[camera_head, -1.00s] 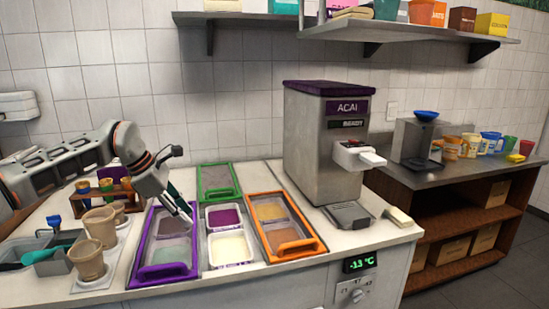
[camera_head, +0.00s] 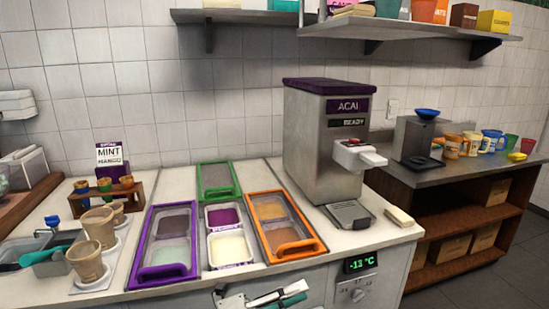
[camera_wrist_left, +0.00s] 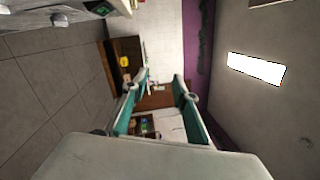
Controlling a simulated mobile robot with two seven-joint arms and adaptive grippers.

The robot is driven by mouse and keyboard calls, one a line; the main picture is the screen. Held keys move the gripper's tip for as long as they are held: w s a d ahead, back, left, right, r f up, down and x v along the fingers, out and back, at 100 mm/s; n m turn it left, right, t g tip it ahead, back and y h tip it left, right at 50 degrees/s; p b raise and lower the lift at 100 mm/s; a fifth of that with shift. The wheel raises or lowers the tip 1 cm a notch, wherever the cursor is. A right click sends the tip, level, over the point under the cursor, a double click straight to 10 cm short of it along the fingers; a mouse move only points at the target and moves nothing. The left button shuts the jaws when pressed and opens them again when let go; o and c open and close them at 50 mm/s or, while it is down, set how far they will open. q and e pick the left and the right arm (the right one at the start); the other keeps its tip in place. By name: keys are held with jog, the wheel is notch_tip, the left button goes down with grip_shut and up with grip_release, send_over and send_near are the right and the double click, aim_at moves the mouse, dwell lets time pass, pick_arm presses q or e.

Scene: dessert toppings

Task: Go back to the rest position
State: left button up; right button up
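My left gripper (camera_head: 292,293) shows low at the bottom edge of the head view, in front of the counter, with its teal fingers pointing right. In the left wrist view my left gripper (camera_wrist_left: 163,88) has its two teal fingers well apart, with only distant background between them, so it is open and empty. Most of the left arm is out of the head view. My right gripper is in neither view.
The counter holds a purple-framed tray (camera_head: 137,258), a green-framed tray (camera_head: 233,172), an orange-framed tray (camera_head: 322,246), paper cups (camera_head: 86,262), a wooden holder (camera_head: 134,190) and the acai machine (camera_head: 308,140). A brown side table (camera_head: 415,184) stands right.

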pick_arm(q)
jog(key=s+a+f+n+t+y, duration=0.4)
jog(key=a+f+n, duration=0.3)
jog(key=n, duration=0.4)
jog(key=s+a+f+n+t+y, duration=0.2)
jog(key=a+f+n+t+y, duration=0.35)
jog(key=n, duration=0.55)
jog(key=s+a+f+n+g+y, duration=0.5)
jog(key=s+a+f+n, duration=0.4)
jog(key=s+a+f, duration=0.3)
jog(key=s+f+y, duration=0.1)
jog(key=s+f, duration=0.2)
jog(key=s, duration=0.1)
jog(key=shift+s+a+f+g+p, duration=0.25)
jog(key=shift+f+g+p, duration=0.05)
jog(key=shift+f+g, duration=0.05)
